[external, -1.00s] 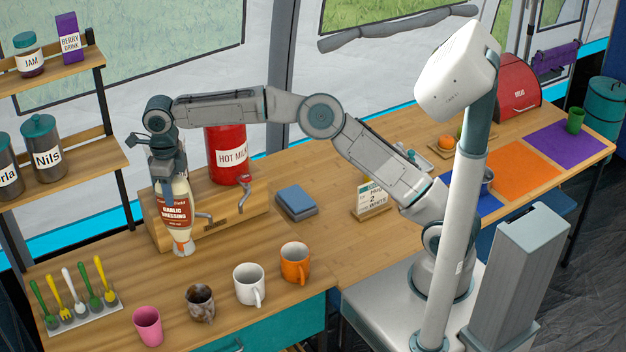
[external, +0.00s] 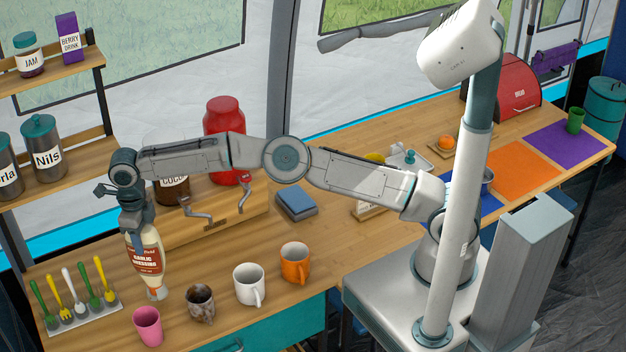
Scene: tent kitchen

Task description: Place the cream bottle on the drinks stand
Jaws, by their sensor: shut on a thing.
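The cream bottle (external: 149,262) has a red label reading garlic dressing and a narrow pale cap at its lower end. My gripper (external: 139,232) is shut on its upper part and holds it slightly tilted, cap down. It is over the left counter, between the spoon rack and the mugs; whether the cap touches the counter I cannot tell. The wooden drinks stand (external: 237,222) is behind and to the right of the bottle. It has two metal taps and carries a red container (external: 224,118) and a dark cocoa container (external: 172,191), both partly hidden by my arm.
A pink cup (external: 148,327), a speckled mug (external: 200,304), a white mug (external: 248,284) and an orange mug (external: 295,263) line the front edge. A spoon rack (external: 85,318) is at left. A blue box (external: 296,203) is right of the stand.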

